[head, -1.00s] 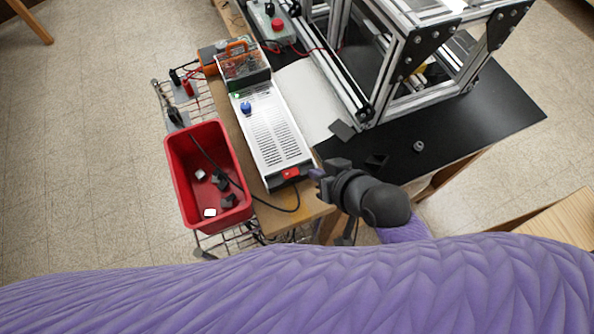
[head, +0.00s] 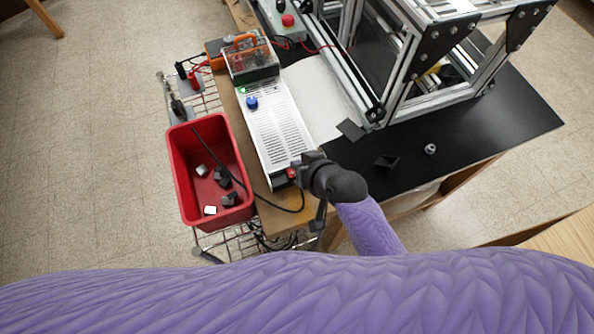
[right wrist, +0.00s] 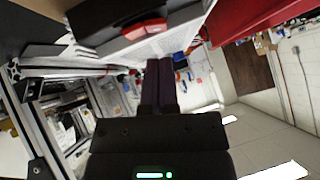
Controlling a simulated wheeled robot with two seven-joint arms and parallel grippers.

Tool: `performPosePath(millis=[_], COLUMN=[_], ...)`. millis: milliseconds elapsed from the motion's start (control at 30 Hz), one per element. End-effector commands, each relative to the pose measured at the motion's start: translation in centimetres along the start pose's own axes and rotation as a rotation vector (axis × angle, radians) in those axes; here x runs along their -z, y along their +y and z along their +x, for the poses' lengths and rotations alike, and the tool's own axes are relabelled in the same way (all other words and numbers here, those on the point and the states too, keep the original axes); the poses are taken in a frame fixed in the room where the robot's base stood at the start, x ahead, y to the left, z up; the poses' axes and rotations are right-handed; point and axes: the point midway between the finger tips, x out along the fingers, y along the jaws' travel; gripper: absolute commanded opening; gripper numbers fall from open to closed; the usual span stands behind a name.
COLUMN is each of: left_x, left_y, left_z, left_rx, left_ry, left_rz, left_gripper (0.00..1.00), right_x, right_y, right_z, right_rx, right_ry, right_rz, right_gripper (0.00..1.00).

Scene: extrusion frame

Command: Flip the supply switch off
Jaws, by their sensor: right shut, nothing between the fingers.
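The power supply (head: 275,130) is a long white perforated box on the wooden bench, with a blue knob (head: 252,102) and a small green light at its far end. Its red supply switch (head: 291,174) sits on the dark near end face and is partly hidden by my right gripper (head: 299,169). In the right wrist view the red switch (right wrist: 145,29) shows on the dark face, beyond the fingertips (right wrist: 159,65). My right gripper is shut and empty, close to the switch; I cannot tell whether it touches. My left gripper is not in view.
A red bin (head: 178,178) with small dark and white parts stands left of the supply on a wire rack. A black cable loops from the supply's near end. An aluminium extrusion frame (head: 384,112) stands on the black mat (head: 470,135) at right.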

Motion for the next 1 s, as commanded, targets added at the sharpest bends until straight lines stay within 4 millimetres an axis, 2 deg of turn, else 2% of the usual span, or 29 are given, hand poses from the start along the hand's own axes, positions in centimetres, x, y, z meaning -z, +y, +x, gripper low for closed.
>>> performPosePath(millis=[100, 200, 767, 1000], left_x=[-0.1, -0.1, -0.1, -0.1], left_y=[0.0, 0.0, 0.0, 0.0], left_z=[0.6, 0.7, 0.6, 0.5], left_rx=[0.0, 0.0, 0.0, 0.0], left_ry=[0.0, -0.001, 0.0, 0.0], left_rz=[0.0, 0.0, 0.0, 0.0], left_gripper=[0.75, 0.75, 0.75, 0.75], right_x=[-1.1, -1.4, -1.9, -1.8], right_y=[0.1, 0.0, -0.2, 0.4], right_z=[1.1, 1.4, 1.8, 1.7], right_rx=[0.0, 0.0, 0.0, -0.001], right_ry=[-0.001, 0.0, -0.001, -0.002], right_rz=[0.001, 0.0, 0.001, -0.001], right_gripper=[0.0, 0.0, 0.0, 0.0])
